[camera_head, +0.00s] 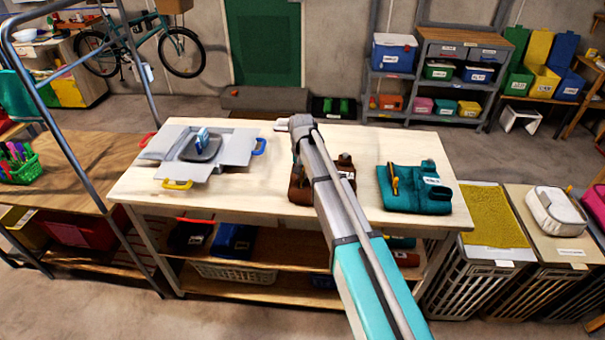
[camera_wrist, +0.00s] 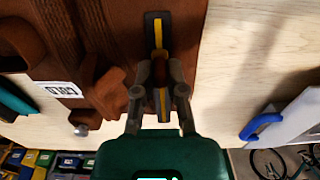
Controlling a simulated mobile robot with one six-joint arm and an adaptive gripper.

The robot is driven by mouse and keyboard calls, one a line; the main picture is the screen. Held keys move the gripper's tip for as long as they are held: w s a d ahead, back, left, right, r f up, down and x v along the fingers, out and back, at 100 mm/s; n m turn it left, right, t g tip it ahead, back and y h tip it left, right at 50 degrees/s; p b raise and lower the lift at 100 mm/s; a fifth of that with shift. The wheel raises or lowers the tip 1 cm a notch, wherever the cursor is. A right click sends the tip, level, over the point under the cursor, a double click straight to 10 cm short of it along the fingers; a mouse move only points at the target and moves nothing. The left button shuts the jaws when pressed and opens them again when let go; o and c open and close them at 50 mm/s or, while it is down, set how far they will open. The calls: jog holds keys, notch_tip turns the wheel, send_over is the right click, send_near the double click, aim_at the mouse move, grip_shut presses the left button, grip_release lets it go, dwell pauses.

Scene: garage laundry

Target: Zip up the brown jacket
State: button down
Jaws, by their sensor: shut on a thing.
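The brown jacket (camera_head: 303,192) lies on the light wooden table, partly hidden behind my arm in the head view. In the wrist view its brown folds (camera_wrist: 32,35) fill the upper left, with a white label. A dark strip with a yellow line (camera_wrist: 158,28), which looks like its zipper, runs up the middle. My gripper (camera_wrist: 160,72) is over this strip, its fingers shut on a narrow piece that looks like the zipper pull (camera_wrist: 162,98). The exact contact is hard to make out. In the head view my arm hides the fingertips.
A teal folded garment (camera_head: 425,198) with an orange pull lies to the right on the table (camera_head: 245,203). A grey board with coloured handles (camera_head: 178,184) lies to the left. Bare tabletop separates them from the jacket. Slatted hampers (camera_head: 480,275) stand right of the table.

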jog(key=w, duration=1.2)
jog(key=shift+w+d, duration=0.2)
jog(key=shift+w, duration=0.2)
jog(key=c, duration=0.7)
grip_release()
jog(key=shift+s, duration=0.25)
